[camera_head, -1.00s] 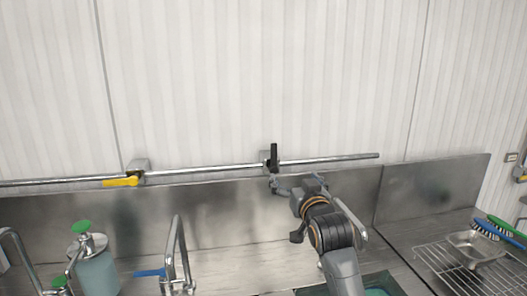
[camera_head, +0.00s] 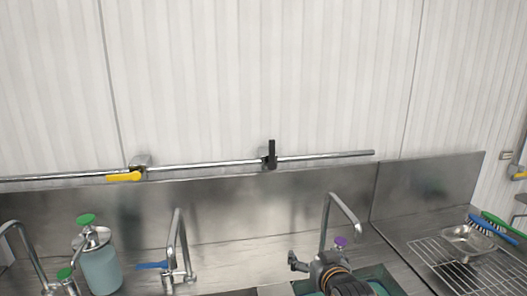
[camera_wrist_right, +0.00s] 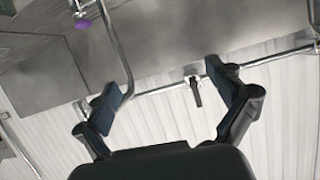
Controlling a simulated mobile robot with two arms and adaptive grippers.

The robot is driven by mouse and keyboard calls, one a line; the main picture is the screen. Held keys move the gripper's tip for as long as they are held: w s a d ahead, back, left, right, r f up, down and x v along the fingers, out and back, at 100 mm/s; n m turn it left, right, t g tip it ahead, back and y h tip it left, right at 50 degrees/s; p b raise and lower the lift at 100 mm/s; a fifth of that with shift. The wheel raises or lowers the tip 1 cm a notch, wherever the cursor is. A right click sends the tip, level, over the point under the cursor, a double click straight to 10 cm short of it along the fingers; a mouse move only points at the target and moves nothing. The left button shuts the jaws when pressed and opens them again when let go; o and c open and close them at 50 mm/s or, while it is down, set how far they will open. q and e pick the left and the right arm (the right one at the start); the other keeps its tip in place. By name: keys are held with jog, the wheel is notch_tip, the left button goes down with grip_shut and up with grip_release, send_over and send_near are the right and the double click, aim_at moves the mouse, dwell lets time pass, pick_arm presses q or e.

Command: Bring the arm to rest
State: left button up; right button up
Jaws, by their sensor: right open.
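My right gripper (camera_head: 298,262) is low at the bottom of the head view, in front of the right sink faucet (camera_head: 338,205). In the right wrist view the two dark fingers of my right gripper (camera_wrist_right: 172,95) stand apart with nothing between them. Beyond them a black handle (camera_wrist_right: 194,92) on the wall pipe shows; this black handle also shows in the head view (camera_head: 271,154). My left gripper is not in view.
A metal pipe (camera_head: 210,166) with a yellow handle (camera_head: 124,176) runs along the wall. A soap bottle (camera_head: 101,270) and a faucet (camera_head: 178,245) with a blue lever stand at left. A wire rack (camera_head: 425,257), small metal pan (camera_head: 468,240) and brushes (camera_head: 486,228) are at right.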

jog(key=s+d+f+g+h, duration=0.1)
jog(key=s+d+f+g, duration=0.2)
jog(key=s+f, duration=0.55)
jog(key=s+d+f+g, duration=0.2)
jog(key=s+f, duration=0.5)
jog(key=s, duration=0.3)
jog(key=s+d+f+n+g+h, duration=0.1)
jog(key=s+d+f+g, duration=0.15)
jog(key=s, duration=0.75)
jog(key=s+d+f+g, duration=0.1)
jog(key=s+f+g, duration=0.15)
jog(key=s, duration=0.75)
notch_tip(320, 180, down, 27)
jog(key=g+b, duration=0.1)
jog(key=b, duration=0.3)
pick_arm(q)
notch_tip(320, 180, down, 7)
jog(key=b, duration=0.3)
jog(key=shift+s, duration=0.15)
pick_arm(e)
jog(key=s+d+f+g, duration=0.1)
jog(key=s+f, duration=0.7)
jog(key=f, duration=0.3)
jog(key=s+d+f, duration=0.1)
jog(key=s+f, duration=0.8)
jog(key=f, duration=0.1)
jog(key=shift+s+d+f+g, duration=0.25)
jog(key=shift+f+g, duration=0.15)
